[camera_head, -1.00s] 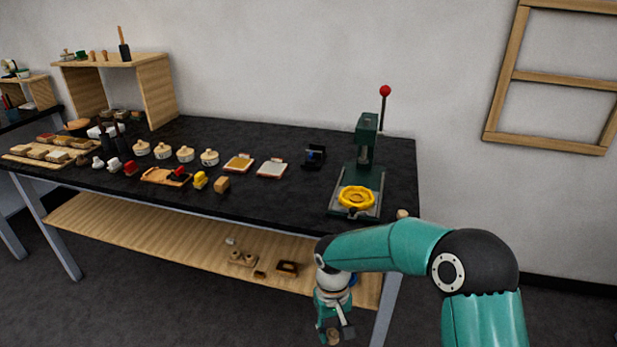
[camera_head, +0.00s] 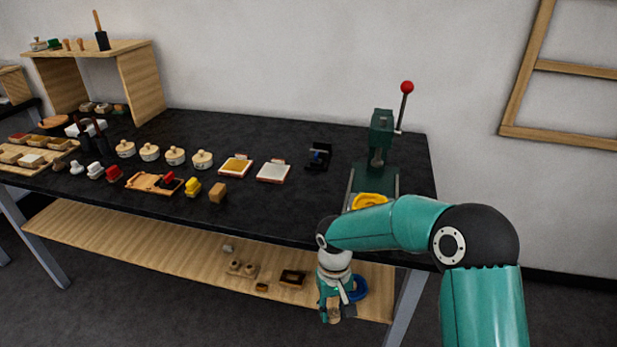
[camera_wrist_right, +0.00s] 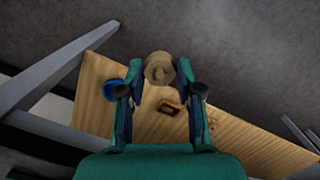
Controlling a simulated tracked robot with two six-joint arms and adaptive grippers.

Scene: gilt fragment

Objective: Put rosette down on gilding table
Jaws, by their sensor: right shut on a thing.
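The dark-topped table (camera_head: 285,215) stands ahead, its top crowded toward the back and left. My right gripper (camera_head: 335,308) hangs low in front of the table's front edge, below the tabletop and near the lower shelf. It is shut on a small, round, tan-brown piece, which I take for the rosette (camera_wrist_right: 159,68); it shows between the two fingers of my right gripper (camera_wrist_right: 158,76) in the wrist view. In the head view the piece is small and partly covered by the fingers. My left gripper is not in view.
A green press (camera_head: 382,140) with a red-knobbed lever stands at the table's right end, a yellow ring (camera_head: 369,200) before it, partly behind my arm. The lower shelf (camera_head: 150,248) bears small trays and a blue ring (camera_head: 358,289). The tabletop's front middle is bare.

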